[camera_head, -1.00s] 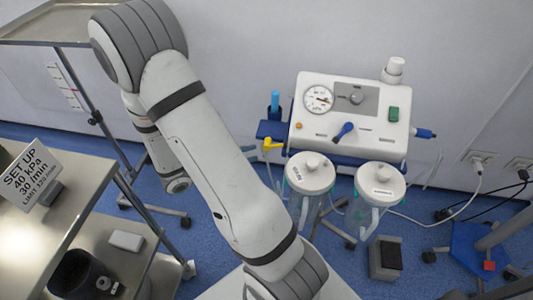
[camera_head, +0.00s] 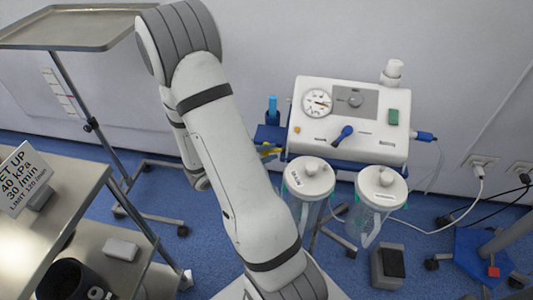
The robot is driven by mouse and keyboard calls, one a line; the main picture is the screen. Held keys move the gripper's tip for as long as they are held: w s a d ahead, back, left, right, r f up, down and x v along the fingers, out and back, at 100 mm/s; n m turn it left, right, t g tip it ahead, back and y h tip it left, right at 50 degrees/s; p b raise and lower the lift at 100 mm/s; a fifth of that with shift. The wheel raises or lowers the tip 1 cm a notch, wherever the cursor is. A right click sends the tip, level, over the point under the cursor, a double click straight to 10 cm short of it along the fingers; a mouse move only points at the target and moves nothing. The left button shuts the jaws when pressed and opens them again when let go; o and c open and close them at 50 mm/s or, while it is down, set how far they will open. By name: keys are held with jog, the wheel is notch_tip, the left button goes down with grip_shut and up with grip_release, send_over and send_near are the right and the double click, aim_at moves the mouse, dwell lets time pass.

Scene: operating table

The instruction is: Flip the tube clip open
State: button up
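A small yellow part (camera_head: 268,151), which may be the tube clip, sits at the left end of the white suction unit (camera_head: 372,147), just above the left jar. My forearm partly covers it, and I cannot tell whether it is open or shut. A blue lever (camera_head: 342,135) is on the unit's front. My arm crosses the middle of the view, and its wrist shows at the left of the forearm. My gripper's fingers are hidden behind the arm.
Two clear jars with white lids, left (camera_head: 310,178) and right (camera_head: 381,186), hang below the unit. A steel cart (camera_head: 82,178) with a setting sign (camera_head: 22,178) stands at left. A tray stand (camera_head: 75,30) is behind it. A foot pedal (camera_head: 388,266) is on the floor.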

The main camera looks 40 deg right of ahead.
grip_shut()
